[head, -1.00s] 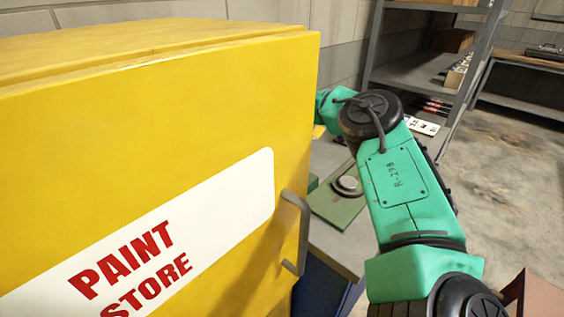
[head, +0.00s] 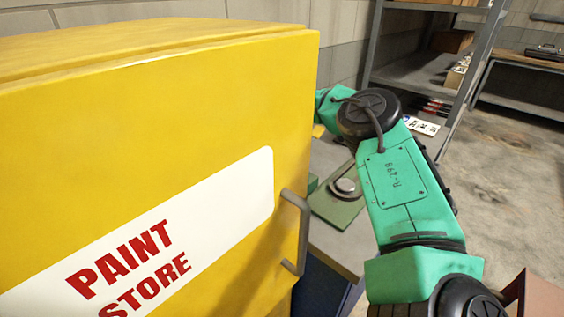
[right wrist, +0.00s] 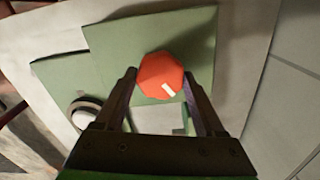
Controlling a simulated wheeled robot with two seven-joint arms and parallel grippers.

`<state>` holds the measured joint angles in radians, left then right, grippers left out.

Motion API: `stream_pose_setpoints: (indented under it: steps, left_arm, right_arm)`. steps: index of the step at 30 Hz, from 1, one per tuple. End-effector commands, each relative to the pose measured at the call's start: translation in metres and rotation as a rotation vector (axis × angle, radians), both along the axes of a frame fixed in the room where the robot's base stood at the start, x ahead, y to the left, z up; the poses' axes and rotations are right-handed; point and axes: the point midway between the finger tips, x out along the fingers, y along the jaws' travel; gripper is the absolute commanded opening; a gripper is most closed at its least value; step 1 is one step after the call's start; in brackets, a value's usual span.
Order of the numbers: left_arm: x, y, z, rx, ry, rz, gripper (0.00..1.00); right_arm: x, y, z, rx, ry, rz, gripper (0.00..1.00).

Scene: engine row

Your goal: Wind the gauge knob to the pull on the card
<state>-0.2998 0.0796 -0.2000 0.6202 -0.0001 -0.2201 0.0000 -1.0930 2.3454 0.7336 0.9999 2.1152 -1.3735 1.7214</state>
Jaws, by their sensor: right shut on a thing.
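In the right wrist view an orange-red faceted knob (right wrist: 161,76) with a white pointer mark sits at a green board or housing (right wrist: 110,50). The mark points toward the lower right. My right gripper (right wrist: 160,82) is shut on the knob, one dark finger on each side. A pale rectangle (right wrist: 160,120) lies just below the knob, partly covered by the gripper; I cannot read it. In the head view the yellow cabinet hides my right gripper and the knob; only my green right arm shows. I cannot make out any card's writing. My left gripper is not in view.
A yellow paint store cabinet (head: 150,110) with a grey handle (head: 296,232) fills the left of the head view. Behind it, a grey bench carries a green plate (head: 336,208) with a round metal disc (head: 345,188). Metal shelving (head: 425,72) stands behind; open floor lies right.

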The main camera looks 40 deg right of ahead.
Motion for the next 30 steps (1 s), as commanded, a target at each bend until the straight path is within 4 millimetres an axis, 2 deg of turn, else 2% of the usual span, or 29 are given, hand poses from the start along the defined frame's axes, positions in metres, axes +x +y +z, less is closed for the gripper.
stream_pose_setpoints:
  steps: [18, 19, 21, 30]
  left_arm:
    - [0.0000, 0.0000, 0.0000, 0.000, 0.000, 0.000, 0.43]
    - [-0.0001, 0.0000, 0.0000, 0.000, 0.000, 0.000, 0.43]
    - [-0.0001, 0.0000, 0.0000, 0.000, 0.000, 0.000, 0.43]
    - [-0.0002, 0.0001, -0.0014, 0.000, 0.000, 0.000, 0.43]
  right_arm:
    - [0.0010, 0.0004, 0.0012, 0.001, -0.004, -0.049, 0.16]
    - [0.0010, 0.0004, 0.0012, 0.001, -0.004, -0.049, 0.79]
    - [0.0009, 0.0004, 0.0011, 0.001, -0.003, -0.049, 1.00]
    - [0.0007, 0.0003, 0.0050, 0.000, -0.002, -0.049, 1.00]
